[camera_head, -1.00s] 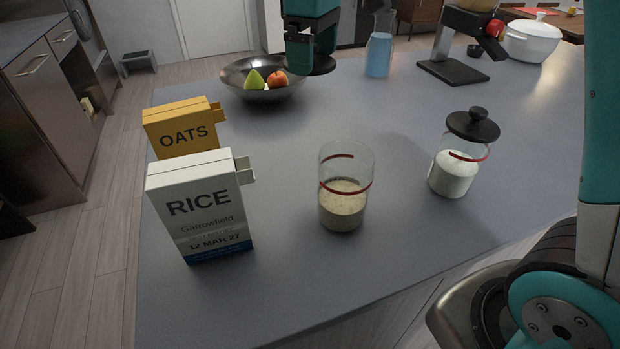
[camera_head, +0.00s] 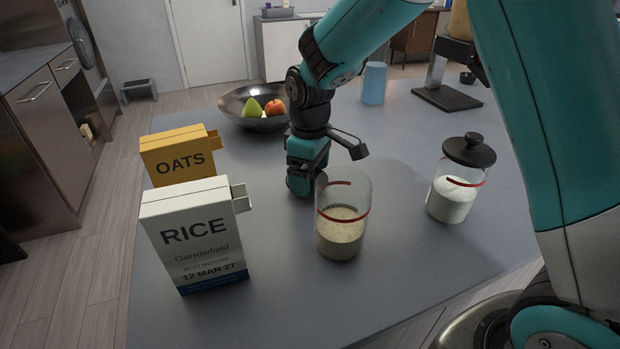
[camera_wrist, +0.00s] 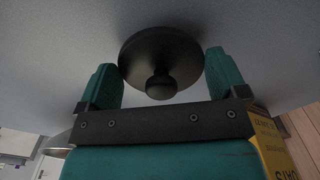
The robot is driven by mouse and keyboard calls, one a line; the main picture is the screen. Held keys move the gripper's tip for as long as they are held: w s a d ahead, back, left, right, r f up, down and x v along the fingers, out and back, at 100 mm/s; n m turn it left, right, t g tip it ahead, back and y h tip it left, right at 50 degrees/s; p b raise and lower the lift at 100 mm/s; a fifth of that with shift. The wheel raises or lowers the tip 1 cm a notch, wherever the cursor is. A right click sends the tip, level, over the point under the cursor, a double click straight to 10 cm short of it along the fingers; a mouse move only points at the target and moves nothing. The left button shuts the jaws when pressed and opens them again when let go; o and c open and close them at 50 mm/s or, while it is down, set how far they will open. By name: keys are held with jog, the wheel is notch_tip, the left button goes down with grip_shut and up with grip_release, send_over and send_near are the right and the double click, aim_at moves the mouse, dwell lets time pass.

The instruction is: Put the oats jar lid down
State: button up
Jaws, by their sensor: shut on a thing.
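The dark round lid with a knob (camera_wrist: 152,52) sits between the two teal fingers of my gripper (camera_wrist: 163,75) in the wrist view, knob toward the camera. In the head view my gripper (camera_head: 305,178) points down, low over the counter, just behind and left of the open jar (camera_head: 342,225). That jar has no lid, a red band and beige contents. The lid is mostly hidden there, and I cannot tell whether it touches the counter. The yellow oats box (camera_head: 180,160) stands to the left.
The rice box (camera_head: 200,240) stands in front of the oats box. A lidded jar of white contents (camera_head: 455,190) is at right. A fruit bowl (camera_head: 237,105), a blue container (camera_head: 374,84) and a dark stand (camera_head: 446,97) are farther back. The counter (camera_head: 270,310) is clear in front.

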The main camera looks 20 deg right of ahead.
jog(key=shift+f, duration=0.95)
jog(key=shift+f, duration=0.15)
jog(key=o, duration=0.6)
notch_tip(320, 180, up, 12)
jog(key=shift+r, duration=0.2)
notch_tip(320, 180, up, 5)
jog(key=y+p, duration=0.2)
send_over(326, 178)
jog(key=shift+f+m, duration=0.15)
jog(key=shift+m, duration=0.25)
jog(key=s, duration=0.4)
jog(key=s+a+y, duration=0.1)
jog(key=s, duration=0.3)
jog(key=s+a+m+y+p, duration=0.1)
jog(key=s, duration=0.3)
jog(key=shift+s, duration=0.2)
